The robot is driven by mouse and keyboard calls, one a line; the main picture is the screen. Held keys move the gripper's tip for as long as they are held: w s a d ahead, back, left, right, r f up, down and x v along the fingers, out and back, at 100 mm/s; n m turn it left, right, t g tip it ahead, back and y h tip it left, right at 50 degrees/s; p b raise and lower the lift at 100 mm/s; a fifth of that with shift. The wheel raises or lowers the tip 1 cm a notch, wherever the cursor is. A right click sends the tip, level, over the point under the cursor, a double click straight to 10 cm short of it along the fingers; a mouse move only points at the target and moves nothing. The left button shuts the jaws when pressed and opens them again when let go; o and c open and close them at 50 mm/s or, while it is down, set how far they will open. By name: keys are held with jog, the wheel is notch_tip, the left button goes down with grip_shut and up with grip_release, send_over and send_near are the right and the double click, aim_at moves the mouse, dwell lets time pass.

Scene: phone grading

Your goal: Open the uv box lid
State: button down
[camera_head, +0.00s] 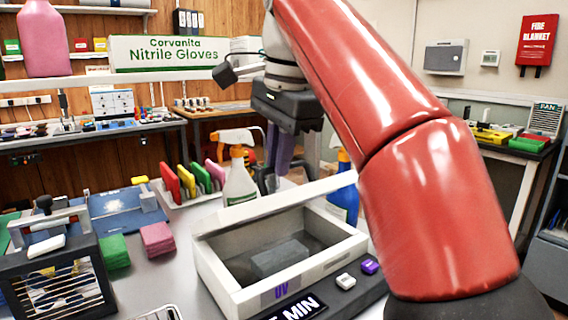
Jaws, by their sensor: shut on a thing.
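The UV box (334,265) is a white and grey case on the bench, with a purple UV mark on its front. Its lid (285,202) is raised at the back, and the dark interior shows. A grey block (280,259) lies inside. My gripper (270,178) points down behind the lid's top edge. It is shut on the lid there; the exact contact is partly hidden behind the lid.
A spray bottle (239,178) stands left of my gripper, and a blue bottle (343,200) stands right of it. Coloured cards (187,181) stand in a rack. Green (114,251) and pink (157,239) cloth stacks and a black cage-like device (55,285) are at left. My red arm covers the right.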

jog(key=shift+w+a+f, duration=0.25)
jog(key=shift+w+a, duration=0.1)
jog(key=shift+w, duration=0.15)
jog(key=c, duration=1.9)
grip_release()
jog(key=shift+o, duration=1.1)
jog(key=shift+w+a+f, duration=0.15)
jog(key=shift+w, duration=0.05)
jog(key=shift+o, duration=1)
jog(key=shift+s+r, duration=0.1)
jog(key=shift+r, duration=0.2)
jog(key=shift+s+d, duration=0.1)
jog(key=shift+d, duration=0.1)
